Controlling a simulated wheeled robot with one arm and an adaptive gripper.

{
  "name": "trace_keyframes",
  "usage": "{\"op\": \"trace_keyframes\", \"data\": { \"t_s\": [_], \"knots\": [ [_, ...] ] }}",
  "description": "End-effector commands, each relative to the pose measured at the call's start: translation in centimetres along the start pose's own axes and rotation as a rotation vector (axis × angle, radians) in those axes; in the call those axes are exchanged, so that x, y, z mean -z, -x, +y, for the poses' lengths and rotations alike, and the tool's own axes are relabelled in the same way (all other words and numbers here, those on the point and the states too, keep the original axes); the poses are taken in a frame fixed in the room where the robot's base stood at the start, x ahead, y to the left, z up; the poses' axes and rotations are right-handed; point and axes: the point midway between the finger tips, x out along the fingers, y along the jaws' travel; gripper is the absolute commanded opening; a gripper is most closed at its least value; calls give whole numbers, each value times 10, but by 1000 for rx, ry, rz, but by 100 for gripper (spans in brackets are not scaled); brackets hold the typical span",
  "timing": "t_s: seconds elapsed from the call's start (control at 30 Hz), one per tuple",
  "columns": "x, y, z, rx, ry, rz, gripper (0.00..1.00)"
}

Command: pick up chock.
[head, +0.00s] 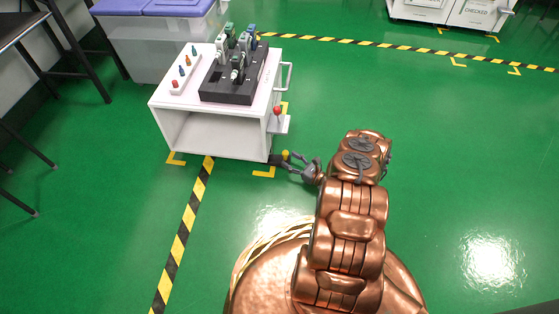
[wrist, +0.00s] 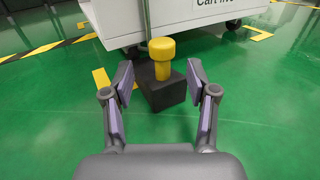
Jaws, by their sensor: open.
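The chock is a dark block (wrist: 163,92) with a yellow knobbed handle (wrist: 162,57) standing up from it. It rests on the green floor at the foot of the white cart (wrist: 190,22). In the head view the yellow knob (head: 285,155) shows by the cart's lower right corner, with the dark block partly hidden by my gripper. My gripper (wrist: 162,78) is open and empty, its two fingers to the left and right of the chock. The chock lies just beyond or between the fingertips; I cannot tell which. I see no finger touching it.
The white cart (head: 217,142) carries a black rack (head: 228,92) of testers and a strip of coloured pegs (head: 184,75). A small side shelf with a red-knobbed lever (head: 277,112) juts out above the chock. The green floor (head: 440,130) to the right is clear.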

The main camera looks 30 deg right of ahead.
Motion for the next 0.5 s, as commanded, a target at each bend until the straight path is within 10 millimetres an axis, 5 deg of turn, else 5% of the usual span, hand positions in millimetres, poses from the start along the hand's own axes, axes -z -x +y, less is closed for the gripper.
{"op": "trace_keyframes", "data": {
  "t_s": [0.3,0.5],
  "knots": [
    [0,-30,-3,2,-1,-3,58],
    [-2,-34,-4,4,-1,-2,58]
  ]
}}
